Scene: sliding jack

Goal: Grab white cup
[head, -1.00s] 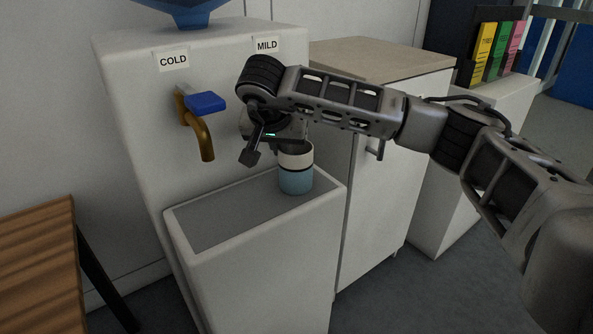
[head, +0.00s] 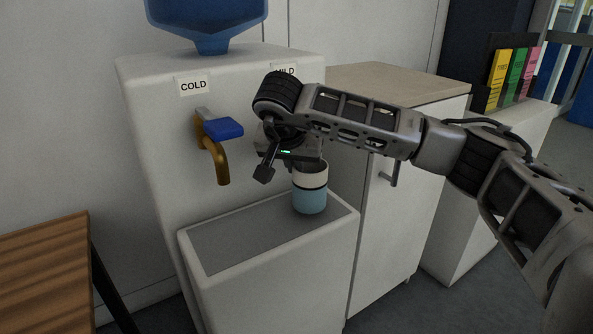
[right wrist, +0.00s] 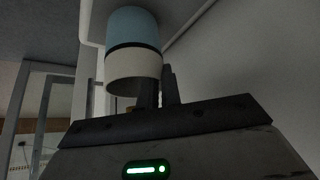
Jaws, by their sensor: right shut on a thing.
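A cup (head: 310,188), white above and light blue below with a black band, stands upright at the right end of the grey tray top of the dispenser in the head view. It also shows upside down at the top of the right wrist view (right wrist: 132,45). My right gripper (right wrist: 160,92) is shut on the cup near its white rim, with dark fingers at its edge. In the head view, the fingertips are mostly hidden behind the wrist and cup. Whether the cup's base touches the tray is hard to tell. My left gripper is not in view.
The dispenser (head: 150,110) has a brass tap (head: 217,160) with a blue lever under a COLD label, left of my gripper. A second label is partly covered by my arm. A white cabinet (head: 405,190) stands close on the right, a wooden bench (head: 45,260) at lower left.

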